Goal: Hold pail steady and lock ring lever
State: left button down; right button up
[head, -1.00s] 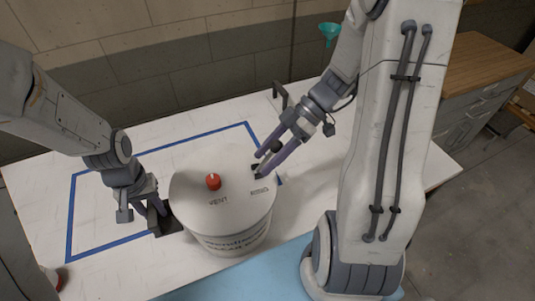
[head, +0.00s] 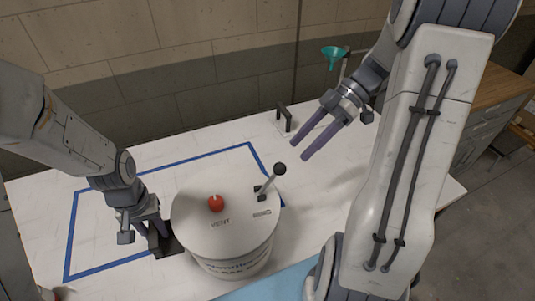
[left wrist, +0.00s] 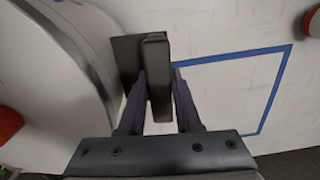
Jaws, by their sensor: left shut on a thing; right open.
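The white pail (head: 215,262) stands upright on the table, with a red vent cap (head: 216,203) on its lid. The ring lever (head: 269,181), with a dark ball knob, sticks up at a tilt from the lid's right side by the RING label. My left gripper (head: 160,240) is shut on a dark handle (head: 172,246) at the pail's left side. In the left wrist view the handle (left wrist: 157,75) sits between the fingers of my left gripper (left wrist: 160,95), beside the pail wall (left wrist: 60,85). My right gripper (head: 305,148) is open and empty, above and to the right of the lever, apart from it.
A blue tape outline (head: 160,154) marks the white table (head: 120,175). A light blue mat (head: 270,285) lies in front of the pail. A wooden-topped cabinet (head: 500,68) is at the right.

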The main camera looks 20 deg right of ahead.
dwell(0.3)
pick_arm(q)
jog(key=c, duration=0.5)
grip_release()
